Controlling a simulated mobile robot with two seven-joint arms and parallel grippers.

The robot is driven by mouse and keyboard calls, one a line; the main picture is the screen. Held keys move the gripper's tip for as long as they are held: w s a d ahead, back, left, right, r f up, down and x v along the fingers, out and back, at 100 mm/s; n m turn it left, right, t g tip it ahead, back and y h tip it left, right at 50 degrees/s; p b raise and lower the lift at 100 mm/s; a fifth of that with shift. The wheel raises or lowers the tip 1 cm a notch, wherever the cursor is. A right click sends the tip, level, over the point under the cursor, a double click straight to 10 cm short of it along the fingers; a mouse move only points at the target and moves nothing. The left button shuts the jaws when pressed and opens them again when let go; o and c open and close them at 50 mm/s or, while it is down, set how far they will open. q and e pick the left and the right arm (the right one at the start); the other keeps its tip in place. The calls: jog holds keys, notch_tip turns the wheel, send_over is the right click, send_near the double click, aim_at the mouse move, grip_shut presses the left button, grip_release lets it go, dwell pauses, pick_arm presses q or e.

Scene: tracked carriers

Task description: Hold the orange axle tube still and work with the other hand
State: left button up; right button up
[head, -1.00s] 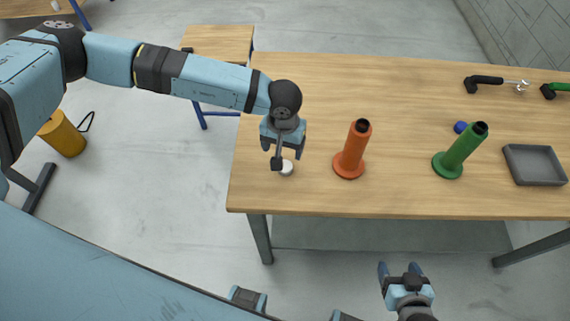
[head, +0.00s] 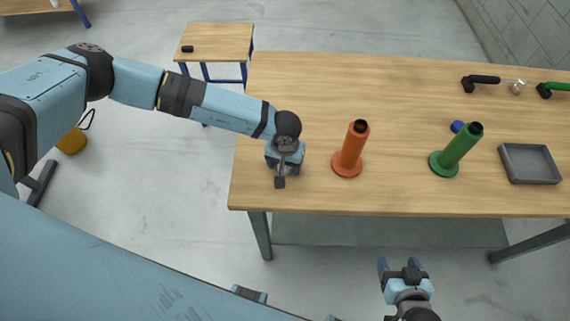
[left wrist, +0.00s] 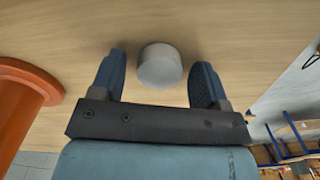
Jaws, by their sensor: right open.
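The orange axle tube (head: 353,148) stands on its round flange on the table, leaning slightly in the picture. Its orange flange (left wrist: 22,95) also shows at the left of the left wrist view. My left gripper (head: 285,168) is low over the table's left end, left of the orange tube and apart from it. In the left wrist view its fingers are open on either side of a small white round cap (left wrist: 160,66), with gaps beside it. The gripper hides the cap in the head view. My right gripper (head: 399,264) is open and empty in front of the table.
A green tube (head: 457,150) stands to the right, with a blue cap (head: 457,127) behind it. A grey tray (head: 530,165) lies further right. Black-handled (head: 484,79) and green-handled tools (head: 556,88) lie at the back. The table's back middle is clear.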

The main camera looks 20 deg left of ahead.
pick_arm(q)
jog(key=c, duration=0.7)
jog(key=shift+r, duration=0.1)
